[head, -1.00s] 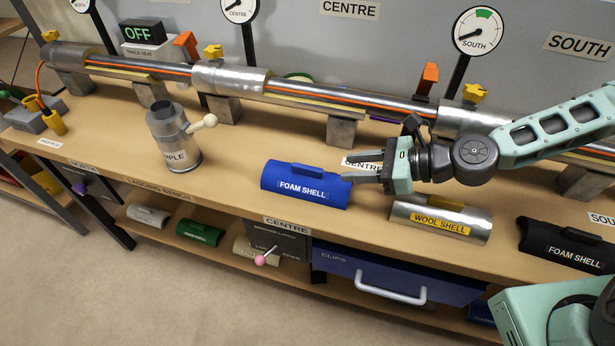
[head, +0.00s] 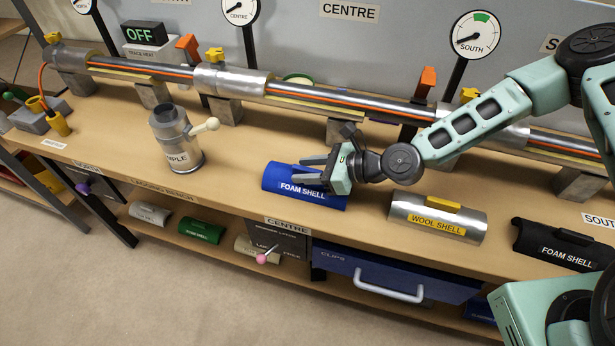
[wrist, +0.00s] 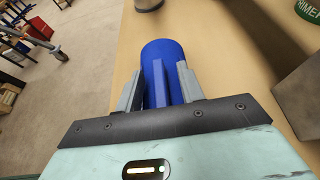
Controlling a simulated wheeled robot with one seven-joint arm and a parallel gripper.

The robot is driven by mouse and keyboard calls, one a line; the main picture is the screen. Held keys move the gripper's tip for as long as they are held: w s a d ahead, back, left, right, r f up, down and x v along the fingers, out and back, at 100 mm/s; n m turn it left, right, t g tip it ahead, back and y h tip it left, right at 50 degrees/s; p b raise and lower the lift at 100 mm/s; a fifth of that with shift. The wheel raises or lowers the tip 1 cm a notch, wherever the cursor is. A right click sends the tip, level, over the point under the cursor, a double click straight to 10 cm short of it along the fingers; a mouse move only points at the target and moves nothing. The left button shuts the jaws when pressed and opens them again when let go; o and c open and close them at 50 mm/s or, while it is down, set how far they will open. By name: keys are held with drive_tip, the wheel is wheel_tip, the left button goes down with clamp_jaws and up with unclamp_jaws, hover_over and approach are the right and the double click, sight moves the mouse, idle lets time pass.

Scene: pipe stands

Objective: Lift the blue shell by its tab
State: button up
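The blue shell (head: 285,189), labelled FOAM SHELL, lies on the bench near its front edge. My gripper (head: 312,168) is over its right part in the head view. In the wrist view the shell (wrist: 160,52) lies ahead, with its raised blue tab (wrist: 158,82) running lengthwise between my two grey fingers (wrist: 158,88). The fingers are apart, with gaps visible beside the tab, so the gripper is open. In the head view the gripper hides most of the tab. The shell rests on the bench.
A silver wool shell (head: 436,217) and a black foam shell (head: 560,245) lie to the right. A metal sample canister (head: 175,140) stands to the left. The clad pipe (head: 345,100) on stands runs behind. Bench between canister and blue shell is clear.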

clamp_jaws()
